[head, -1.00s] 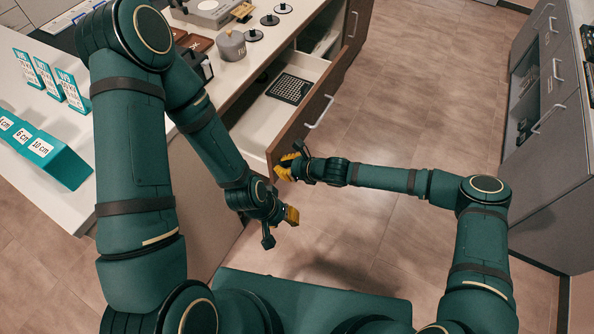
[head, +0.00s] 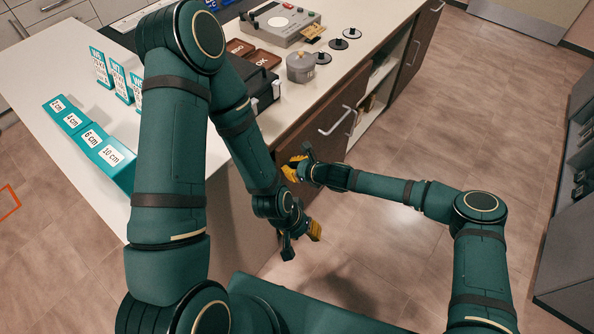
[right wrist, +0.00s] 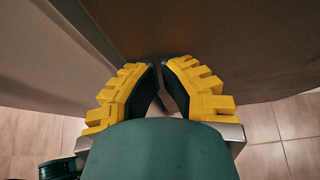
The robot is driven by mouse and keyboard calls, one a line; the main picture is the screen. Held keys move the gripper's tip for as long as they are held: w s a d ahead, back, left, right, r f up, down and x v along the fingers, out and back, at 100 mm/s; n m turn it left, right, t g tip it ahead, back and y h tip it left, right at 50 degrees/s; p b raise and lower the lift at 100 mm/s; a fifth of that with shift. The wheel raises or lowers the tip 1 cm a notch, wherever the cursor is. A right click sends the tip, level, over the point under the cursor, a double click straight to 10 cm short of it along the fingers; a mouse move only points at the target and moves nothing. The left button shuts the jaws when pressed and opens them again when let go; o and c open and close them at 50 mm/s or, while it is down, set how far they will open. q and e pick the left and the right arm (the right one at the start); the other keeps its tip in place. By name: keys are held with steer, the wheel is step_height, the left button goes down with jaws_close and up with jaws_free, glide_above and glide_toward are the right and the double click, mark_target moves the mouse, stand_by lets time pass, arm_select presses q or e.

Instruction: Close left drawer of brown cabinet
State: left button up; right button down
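The brown cabinet's drawer front (head: 303,136), with its metal handle (head: 338,120), is flush or nearly flush under the white countertop. The drawer's inside is out of sight. My right gripper (head: 290,169) is at the front's near lower left edge, its yellow fingers against or very near it. In the right wrist view, the fingers (right wrist: 162,70) are together with only a narrow slit, pointing at the brown panel (right wrist: 220,45), with nothing seen between them. My left gripper (head: 314,231) hangs in front of the cabinet, apart from the drawer; its finger gap is not clear.
The countertop (head: 60,75) holds teal size blocks (head: 85,138), a grey weight (head: 301,67), a black case (head: 258,95) and a grey device (head: 280,24). An open shelf (head: 372,90) lies right of the drawer. A grey cabinet (head: 570,240) stands far right; floor between is clear.

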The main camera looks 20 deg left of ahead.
mark_target(286, 162)
steer(key=shift+w+a, duration=0.25)
steer(key=shift+a, duration=0.5)
steer(key=shift+w+a, duration=0.2)
steer(key=shift+a, duration=0.5)
arm_select(q)
steer(key=shift+w+a+f+b, duration=0.1)
steer(key=shift+a+f+b, duration=0.1)
steer(key=shift+f+b, duration=0.15)
arm_select(e)
steer(key=shift+a, duration=0.1)
steer(key=shift+r, duration=0.15)
